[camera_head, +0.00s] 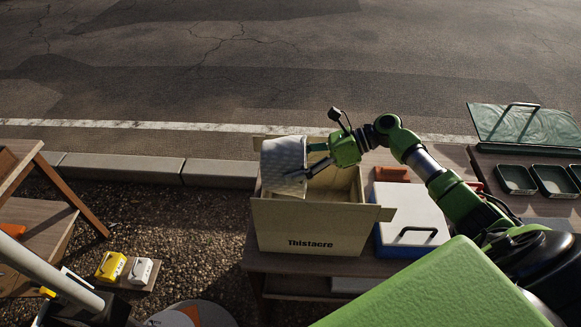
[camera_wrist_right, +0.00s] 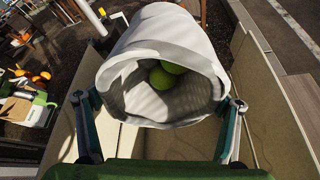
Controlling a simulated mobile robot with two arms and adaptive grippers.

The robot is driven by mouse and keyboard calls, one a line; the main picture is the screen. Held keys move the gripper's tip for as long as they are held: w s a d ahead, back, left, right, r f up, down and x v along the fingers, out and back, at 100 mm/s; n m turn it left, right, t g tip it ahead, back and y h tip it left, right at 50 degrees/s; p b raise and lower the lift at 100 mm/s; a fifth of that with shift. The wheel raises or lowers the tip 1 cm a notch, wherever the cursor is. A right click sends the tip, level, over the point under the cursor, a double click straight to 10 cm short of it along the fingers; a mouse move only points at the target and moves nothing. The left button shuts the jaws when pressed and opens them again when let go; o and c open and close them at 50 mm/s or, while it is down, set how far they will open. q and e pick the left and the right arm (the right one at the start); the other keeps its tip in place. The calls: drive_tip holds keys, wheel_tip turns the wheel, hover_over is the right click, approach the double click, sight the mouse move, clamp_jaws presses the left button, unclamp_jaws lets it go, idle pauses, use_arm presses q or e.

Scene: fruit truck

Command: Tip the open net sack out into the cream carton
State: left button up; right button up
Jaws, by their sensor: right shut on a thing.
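The net sack (camera_head: 283,163) is pale and whitish, and it is held at the left part of the open cream carton (camera_head: 285,226), around rim height. My right gripper (camera_head: 309,164) comes in from the right and is shut on the sack. In the right wrist view the sack (camera_wrist_right: 165,35) lies between my two fingers, tilted, with its wide mouth facing the camera. Green round fruit (camera_wrist_right: 163,78) shows inside the sack. The carton wall (camera_wrist_right: 262,110) shows to the right there. Most of the carton's floor is hidden. My left gripper is not in view.
Right of the carton stands a white and blue box (camera_head: 408,220) with a dark handle. Green trays (camera_head: 516,180) and a green lid (camera_head: 525,123) lie further right. A yellow item (camera_head: 111,265) and a white item (camera_head: 140,271) sit at lower left. Open road lies beyond.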

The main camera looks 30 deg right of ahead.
drive_tip(key=shift+s+d+f+t+y+b, duration=0.25)
drive_tip(key=shift+d+y+b, duration=0.15)
drive_tip(key=shift+b, duration=0.35)
drive_tip(key=shift+s+d+f+t+y+b, duration=0.2)
drive_tip(key=shift+d+t+y+b, duration=0.15)
drive_tip(key=shift+b, duration=0.4)
drive_tip(key=shift+s+d+r+n+t+y+b, duration=0.15)
drive_tip(key=shift+s+d+t+y+b, duration=0.15)
drive_tip(key=shift+d+y+b, duration=0.5)
drive_tip(key=shift+s+d+r+n+t+y+b, duration=0.15)
drive_tip(key=shift+s+d+y+b, duration=0.3)
drive_tip(key=shift+b, duration=0.65)
drive_tip(key=shift+a, duration=0.1)
